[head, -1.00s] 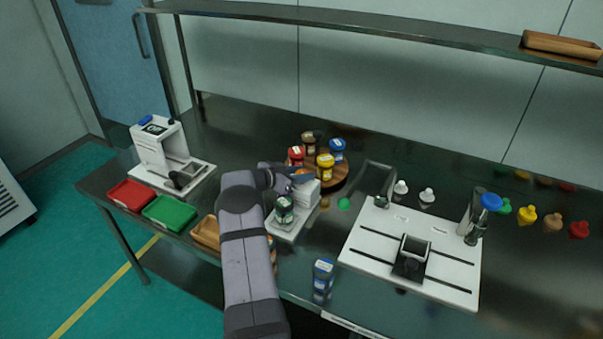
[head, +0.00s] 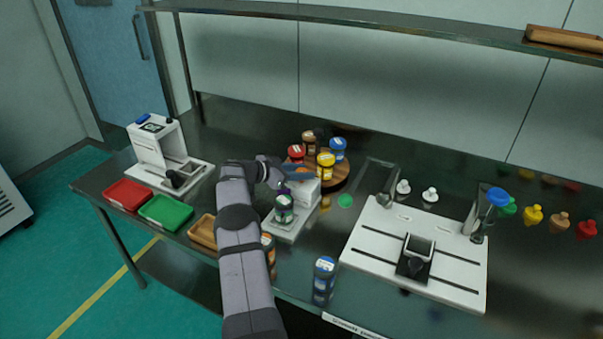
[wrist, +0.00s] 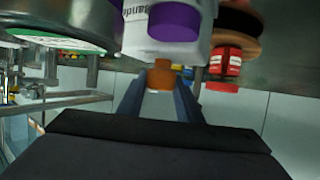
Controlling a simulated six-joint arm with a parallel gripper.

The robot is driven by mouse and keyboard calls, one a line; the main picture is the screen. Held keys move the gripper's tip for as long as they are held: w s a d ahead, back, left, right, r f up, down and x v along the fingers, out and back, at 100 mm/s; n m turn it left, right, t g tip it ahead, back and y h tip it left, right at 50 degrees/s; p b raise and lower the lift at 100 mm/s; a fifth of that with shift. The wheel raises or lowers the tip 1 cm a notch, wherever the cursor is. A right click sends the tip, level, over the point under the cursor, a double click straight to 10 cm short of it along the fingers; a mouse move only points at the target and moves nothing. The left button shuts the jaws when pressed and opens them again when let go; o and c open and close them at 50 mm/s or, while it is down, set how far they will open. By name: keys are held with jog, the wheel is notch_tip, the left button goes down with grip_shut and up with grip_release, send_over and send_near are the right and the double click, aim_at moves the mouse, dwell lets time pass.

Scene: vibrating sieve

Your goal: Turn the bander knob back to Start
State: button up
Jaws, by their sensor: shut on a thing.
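The bander is a white machine (head: 306,191) in the middle of the table, with a green-labelled jar (head: 284,206) on its base. In the wrist view its white housing (wrist: 138,38) shows part of a printed name and a purple round part (wrist: 173,20). An orange-brown knob (wrist: 160,78) sits below the housing in that view, between my blue-grey fingers. My gripper (wrist: 160,90) is shut on this knob. In the head view my gripper (head: 298,172) is at the top of the bander, and the knob is hidden. The Start mark cannot be read.
A round wooden stand (head: 340,180) with several coloured-lid jars is close behind the bander. Red (head: 127,195) and green (head: 166,212) trays lie left. A white sieve plate (head: 365,250) stands right. A blue-lidded jar (head: 325,269) stands near the front edge.

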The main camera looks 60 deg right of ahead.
jog(key=o, duration=1)
jog(key=shift+b+v, duration=0.65)
jog(key=shift+v, duration=3.05)
jog(key=shift+o, duration=0.2)
